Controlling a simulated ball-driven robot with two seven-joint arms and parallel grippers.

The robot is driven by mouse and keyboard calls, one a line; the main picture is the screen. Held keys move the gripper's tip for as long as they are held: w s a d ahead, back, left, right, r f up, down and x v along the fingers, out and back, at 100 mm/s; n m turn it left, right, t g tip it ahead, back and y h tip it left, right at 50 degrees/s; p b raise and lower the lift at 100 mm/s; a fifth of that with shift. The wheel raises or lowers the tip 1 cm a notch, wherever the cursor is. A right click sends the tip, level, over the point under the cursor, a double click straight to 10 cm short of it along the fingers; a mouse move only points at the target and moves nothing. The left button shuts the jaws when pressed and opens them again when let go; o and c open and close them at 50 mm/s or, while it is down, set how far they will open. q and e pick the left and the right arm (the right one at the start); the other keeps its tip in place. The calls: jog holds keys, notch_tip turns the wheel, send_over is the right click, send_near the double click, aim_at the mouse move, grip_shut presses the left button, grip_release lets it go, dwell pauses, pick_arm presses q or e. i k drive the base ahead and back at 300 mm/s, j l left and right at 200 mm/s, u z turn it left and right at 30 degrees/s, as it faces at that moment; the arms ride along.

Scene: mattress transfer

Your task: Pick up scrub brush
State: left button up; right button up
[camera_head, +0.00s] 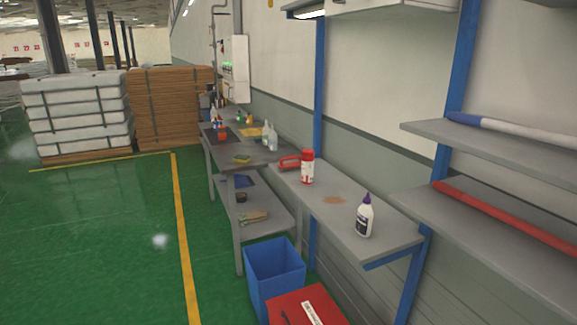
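I cannot tell for certain which thing is the scrub brush. A small red looped-handle object (290,162) lies on the grey shelf, beside a red and white canister (307,167); it may be the brush. A tan, elongated item (253,217) lies on the lower shelf of the grey workbench (226,188); its kind is too small to tell. A small yellow and green block (241,159), like a sponge, lies on the bench top. Neither of my grippers is in view.
A white bottle (364,218) stands on the grey shelf (340,225) near a brown stain. A blue bin (274,272) and a red box (290,308) stand on the floor below. Wall shelves (470,137) jut out at right. Green floor (90,240) at left is clear.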

aim_at(291, 165)
jog(key=u, duration=0.25)
jog(key=j+u, duration=0.2)
jog(key=j, duration=0.15)
jog(key=i+j+u, duration=0.2)
jog(key=j+u, duration=0.2)
jog(key=j, duration=0.25)
jog(key=i+j+u, duration=0.1)
jog(key=i+j, duration=0.35)
jog(key=i+j+u, duration=0.1)
jog(key=i+j, duration=0.25)
jog(key=i, duration=0.35)
jog(key=i+z, duration=0.45)
jog(key=i, duration=0.2)
jog(key=i+j+z, duration=0.15)
jog(key=i+z, duration=0.3)
jog(key=i, duration=0.15)
